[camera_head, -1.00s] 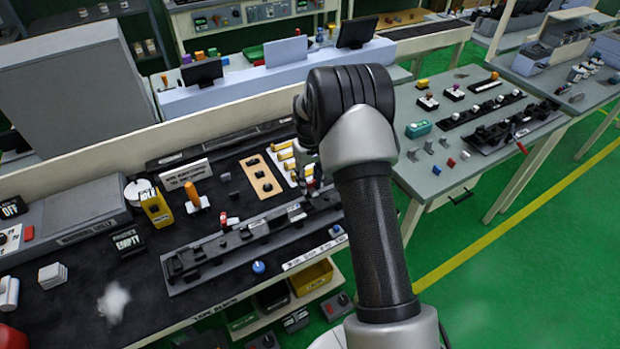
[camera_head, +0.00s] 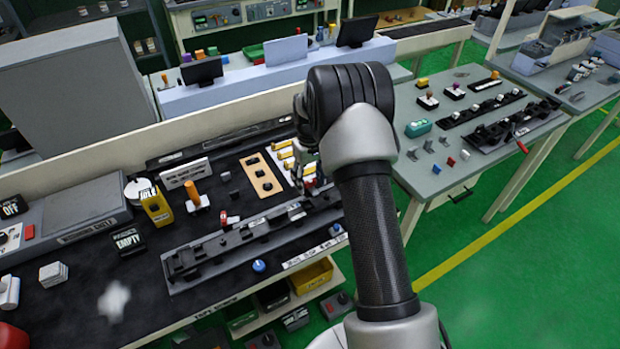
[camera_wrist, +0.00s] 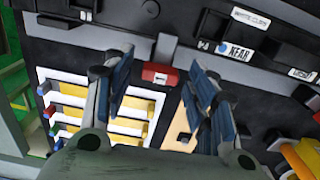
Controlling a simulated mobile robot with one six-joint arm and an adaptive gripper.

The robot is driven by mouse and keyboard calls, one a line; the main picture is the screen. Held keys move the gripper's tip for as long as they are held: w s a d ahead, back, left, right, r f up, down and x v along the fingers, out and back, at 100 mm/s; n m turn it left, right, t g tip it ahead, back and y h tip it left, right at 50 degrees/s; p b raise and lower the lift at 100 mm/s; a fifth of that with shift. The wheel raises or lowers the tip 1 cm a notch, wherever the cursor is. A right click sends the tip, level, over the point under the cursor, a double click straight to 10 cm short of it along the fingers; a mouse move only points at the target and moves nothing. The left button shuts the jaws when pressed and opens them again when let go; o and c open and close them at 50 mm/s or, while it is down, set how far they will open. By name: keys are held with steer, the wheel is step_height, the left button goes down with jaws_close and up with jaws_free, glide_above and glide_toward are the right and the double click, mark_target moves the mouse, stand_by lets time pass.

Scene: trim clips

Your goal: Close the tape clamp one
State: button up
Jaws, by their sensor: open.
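My gripper (camera_wrist: 160,62) is open and empty in the wrist view, its two blue-padded fingers pointing over the bench. A small red block (camera_wrist: 160,76) shows between the fingers, at the edge of a grey rail fixture (camera_wrist: 200,42). Whether it touches a finger cannot be told. The long fixture (camera_head: 215,258) with dark clips and clamps runs along the bench's front in the head view. No readable label marks tape clamp one, so I cannot tell which part it is. In the head view, my arm hides most of the gripper and the fixture's right end.
A white tray with yellow-handled pieces (camera_wrist: 125,108) lies left of the red block. A tan board (camera_head: 262,177) lies beside it. A yellow holder (camera_head: 156,206), an orange-handled tool (camera_head: 192,193) and a blue knob (camera_head: 259,266) stand on the bench.

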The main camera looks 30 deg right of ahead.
mark_target(310, 181)
step_height(310, 181, up, 12)
stand_by(0.7)
stand_by(0.4)
